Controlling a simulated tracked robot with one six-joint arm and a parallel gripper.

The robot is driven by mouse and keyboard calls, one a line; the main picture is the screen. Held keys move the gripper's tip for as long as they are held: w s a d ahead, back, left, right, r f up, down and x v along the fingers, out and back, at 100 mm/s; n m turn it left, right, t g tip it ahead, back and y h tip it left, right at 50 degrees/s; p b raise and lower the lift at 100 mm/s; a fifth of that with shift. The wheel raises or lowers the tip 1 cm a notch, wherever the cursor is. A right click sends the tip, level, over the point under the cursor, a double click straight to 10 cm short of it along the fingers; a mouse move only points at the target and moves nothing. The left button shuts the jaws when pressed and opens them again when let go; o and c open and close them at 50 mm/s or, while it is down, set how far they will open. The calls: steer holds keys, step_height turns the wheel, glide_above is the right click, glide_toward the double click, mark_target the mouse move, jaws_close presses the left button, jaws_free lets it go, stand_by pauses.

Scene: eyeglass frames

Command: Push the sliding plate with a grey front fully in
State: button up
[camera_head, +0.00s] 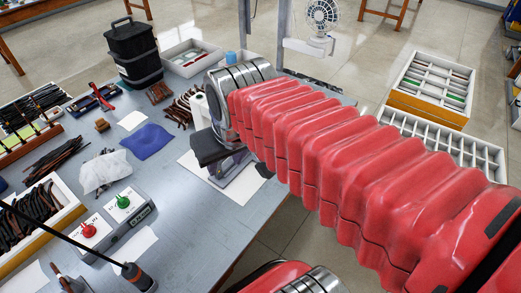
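My red arm reaches from the right edge to a silver joint above the middle of the bench. A dark block (210,147) and a grey metal piece (232,166) show just below that joint, over a white sheet (245,187) on the bench. I cannot tell whether the dark block is part of my gripper or of a device on the bench. I cannot make out fingertips. The grey metal piece may belong to the sliding plate, but my arm covers much of this spot and I cannot tell how far in any plate stands.
The grey bench (195,228) holds a control box (128,232) with red and green buttons, a blue cloth (146,141), a black bin (133,50), and trays of frame parts at left. A small fan (322,18) stands behind. Compartment trays (436,86) are at right.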

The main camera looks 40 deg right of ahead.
steer(key=w+d+f+m+g, duration=0.2)
steer(key=w+d+f, duration=0.4)
steer(key=w+d, duration=0.3)
steer(key=w+d+f+m+g, duration=0.2)
steer(key=w+d+f, duration=0.4)
steer(key=w+d, duration=0.3)
steer(key=d, duration=0.4)
steer(key=shift+w+d+f+g, duration=0.15)
steer(key=shift+w+f+g, duration=0.1)
steer(key=shift+g, duration=0.15)
steer(key=shift+f, duration=0.1)
step_height(320, 180, down, 14)
steer(key=shift+r, duration=0.2)
steer(key=shift+c, duration=0.2)
jaws_close()
